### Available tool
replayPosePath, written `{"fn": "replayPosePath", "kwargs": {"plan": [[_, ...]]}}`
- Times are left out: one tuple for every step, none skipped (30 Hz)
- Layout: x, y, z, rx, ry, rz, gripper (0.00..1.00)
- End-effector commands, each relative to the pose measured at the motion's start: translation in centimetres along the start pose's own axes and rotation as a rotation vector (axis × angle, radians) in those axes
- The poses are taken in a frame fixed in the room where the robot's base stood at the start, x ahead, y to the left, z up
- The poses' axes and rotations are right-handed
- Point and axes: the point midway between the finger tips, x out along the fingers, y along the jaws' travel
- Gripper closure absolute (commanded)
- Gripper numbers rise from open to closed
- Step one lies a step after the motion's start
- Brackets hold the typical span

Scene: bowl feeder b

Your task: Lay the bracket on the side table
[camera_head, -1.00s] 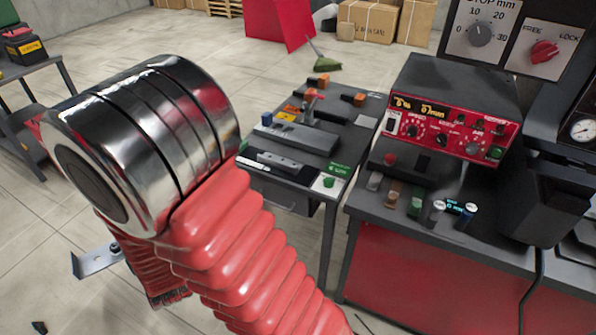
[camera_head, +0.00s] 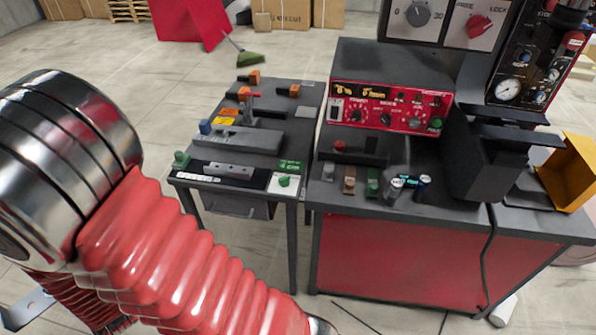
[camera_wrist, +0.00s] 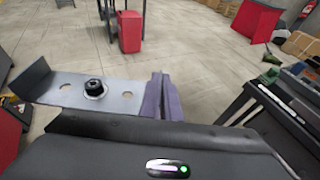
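The bracket (camera_wrist: 118,100) is a bent grey metal strip with holes and a dark bolt and nut. In the wrist view its right end is at the purple pads of my gripper (camera_wrist: 160,98), which is shut on it. It is held in the air above the floor. In the head view only a piece of the bracket (camera_head: 26,310) shows at the lower left; my arm hides the gripper. A small dark table (camera_head: 184,176), apparently the side table, stands at the middle. Its edge also shows in the wrist view (camera_wrist: 244,104), right of the bracket and apart from it.
The small table carries a grey block (camera_head: 240,138), orange-topped parts, green knobs and a flat metal piece in a slot (camera_head: 230,168). A red-fronted bench (camera_head: 400,255) with a control box (camera_head: 390,100) stands close at its right. Open floor lies left and behind.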

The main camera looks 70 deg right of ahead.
Motion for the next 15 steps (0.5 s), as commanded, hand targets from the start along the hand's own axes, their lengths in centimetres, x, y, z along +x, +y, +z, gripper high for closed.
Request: {"fn": "replayPosePath", "kwargs": {"plan": [[0.1, -0.2, 0.2, 0.003, -0.003, -0.004, 1.0], [0.1, -0.3, 0.2, 0.004, -0.003, -0.006, 1.0], [0.1, -0.4, 0.2, 0.005, -0.004, -0.008, 1.0], [0.1, -0.5, 0.2, 0.005, -0.004, -0.009, 1.0], [0.2, -0.5, 0.2, 0.006, -0.004, -0.011, 1.0], [0.2, -0.7, 0.3, 0.008, -0.004, -0.015, 1.0], [0.3, -0.9, 0.3, 0.009, -0.004, -0.019, 1.0], [0.4, -1.1, 0.4, 0.011, -0.004, -0.025, 1.0], [0.5, -1.5, 0.5, 0.015, -0.005, -0.034, 1.0], [0.6, -1.9, 0.6, 0.018, -0.005, -0.043, 1.0], [0.7, -2.4, 0.7, 0.022, -0.005, -0.053, 1.0], [1.0, -3.2, 0.9, 0.029, -0.005, -0.072, 1.0], [1.1, -3.8, 1.1, 0.035, -0.005, -0.087, 1.0], [1.3, -4.5, 1.3, 0.041, -0.005, -0.103, 1.0], [1.5, -5.6, 1.5, 0.05, -0.005, -0.127, 1.0]]}}
